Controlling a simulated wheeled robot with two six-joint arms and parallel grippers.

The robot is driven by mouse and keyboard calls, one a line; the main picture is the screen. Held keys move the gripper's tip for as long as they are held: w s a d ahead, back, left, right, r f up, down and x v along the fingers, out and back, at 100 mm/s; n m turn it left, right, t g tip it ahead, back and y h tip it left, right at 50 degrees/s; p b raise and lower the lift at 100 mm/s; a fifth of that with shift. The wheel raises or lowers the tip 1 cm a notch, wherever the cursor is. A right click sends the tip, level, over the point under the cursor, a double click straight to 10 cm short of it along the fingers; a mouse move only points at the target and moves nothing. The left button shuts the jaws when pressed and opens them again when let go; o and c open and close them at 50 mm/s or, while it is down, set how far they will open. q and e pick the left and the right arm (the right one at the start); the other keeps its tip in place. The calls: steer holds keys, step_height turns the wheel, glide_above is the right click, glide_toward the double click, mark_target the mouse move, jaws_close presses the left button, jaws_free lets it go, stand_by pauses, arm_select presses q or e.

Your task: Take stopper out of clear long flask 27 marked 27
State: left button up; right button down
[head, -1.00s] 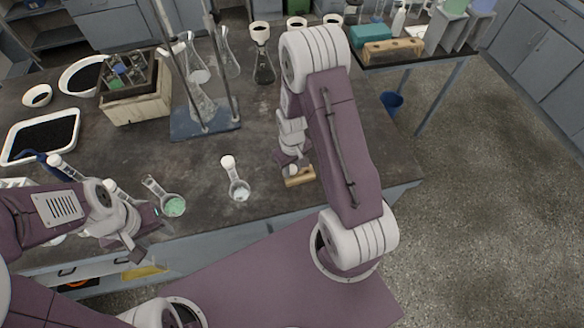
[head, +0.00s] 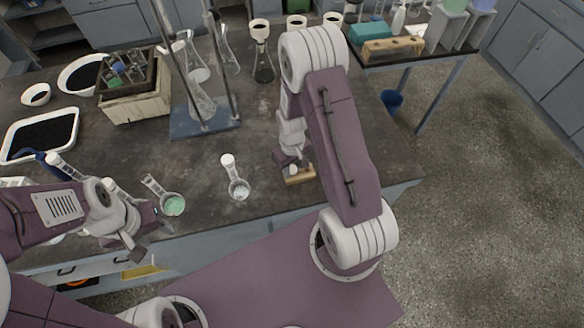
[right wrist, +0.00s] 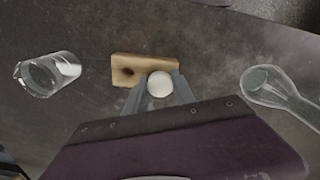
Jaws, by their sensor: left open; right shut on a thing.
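A flask with green contents (head: 173,205) stands farther left. I cannot read the number 27 on any flask. My right gripper (head: 291,168) is shut on a white round-topped piece (right wrist: 160,84), at a small wooden block (right wrist: 145,66) with a hole. I cannot tell whether the piece sits in the block or above it. A clear flask (right wrist: 265,82) shows in the right wrist view. My left gripper (head: 138,250) is open and empty by the table's front edge.
A metal stand on a blue base (head: 205,128) holds glassware behind. A wooden crate (head: 140,107) and white trays (head: 72,128) are at the left. A clear glass vessel (right wrist: 50,73) lies left of the block in the right wrist view. The table's middle is mostly bare.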

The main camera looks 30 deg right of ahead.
steer(key=shift+f, duration=0.4)
arm_select(q)
steer(key=shift+s+f, duration=0.15)
steer(key=shift+f, duration=0.15)
arm_select(e)
steer(key=shift+s, duration=0.2)
arm_select(q)
steer(key=shift+b, duration=0.3)
arm_select(e)
steer(key=shift+f, duration=0.2)
